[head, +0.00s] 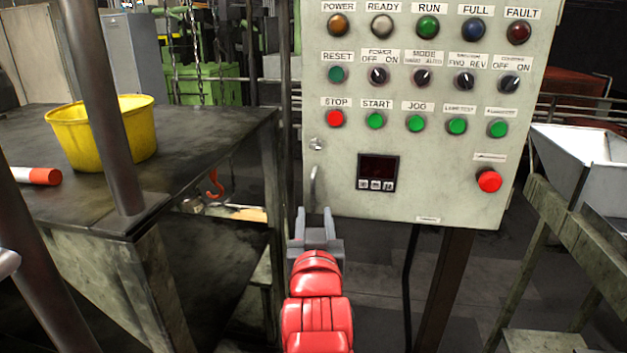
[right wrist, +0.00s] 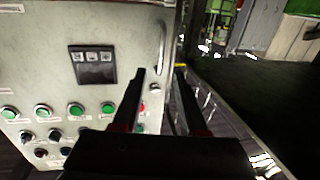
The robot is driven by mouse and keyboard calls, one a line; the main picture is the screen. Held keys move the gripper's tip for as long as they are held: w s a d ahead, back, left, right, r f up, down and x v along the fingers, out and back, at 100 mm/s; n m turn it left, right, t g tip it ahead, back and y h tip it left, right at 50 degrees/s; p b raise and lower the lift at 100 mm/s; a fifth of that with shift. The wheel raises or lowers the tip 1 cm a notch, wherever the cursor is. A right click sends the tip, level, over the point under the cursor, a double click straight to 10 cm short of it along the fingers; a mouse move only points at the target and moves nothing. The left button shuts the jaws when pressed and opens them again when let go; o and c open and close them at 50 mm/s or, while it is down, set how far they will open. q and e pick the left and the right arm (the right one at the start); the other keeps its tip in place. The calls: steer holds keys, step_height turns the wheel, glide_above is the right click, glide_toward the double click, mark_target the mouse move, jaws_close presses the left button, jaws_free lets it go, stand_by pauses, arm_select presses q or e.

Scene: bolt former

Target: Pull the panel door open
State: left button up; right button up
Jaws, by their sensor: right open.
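The panel door (head: 440,185) is the pale grey-green front of a control box, and it looks closed. Its thin curved handle (head: 314,187) is upright near the door's lower left edge, below a small lock (head: 317,144). My right gripper (head: 314,214) is open and empty, just below the handle in the head view. In the right wrist view the door is upside down, and the handle (right wrist: 162,38) lies just beyond the gap between the open fingertips (right wrist: 160,71). No contact with the handle is visible. My left gripper is not in view.
A dark workbench (head: 215,135) with a yellow bucket (head: 135,140) stands left of the panel, close to my right arm. A metal post (head: 100,90) rises at the bench front. A grey hopper (head: 570,160) stands at the right. A red stop button (head: 489,181) sticks out of the door.

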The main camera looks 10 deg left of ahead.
mark_target(313, 193)
steer(key=w, duration=0.3)
steer(key=w+a+p, duration=0.1)
steer(key=w, duration=0.2)
steer(key=w+p, duration=0.1)
steer(key=w, duration=0.2)
steer(key=shift+w+a+f, duration=0.1)
steer(key=shift+w+a, duration=0.25)
jaws_close()
stand_by(0.9)
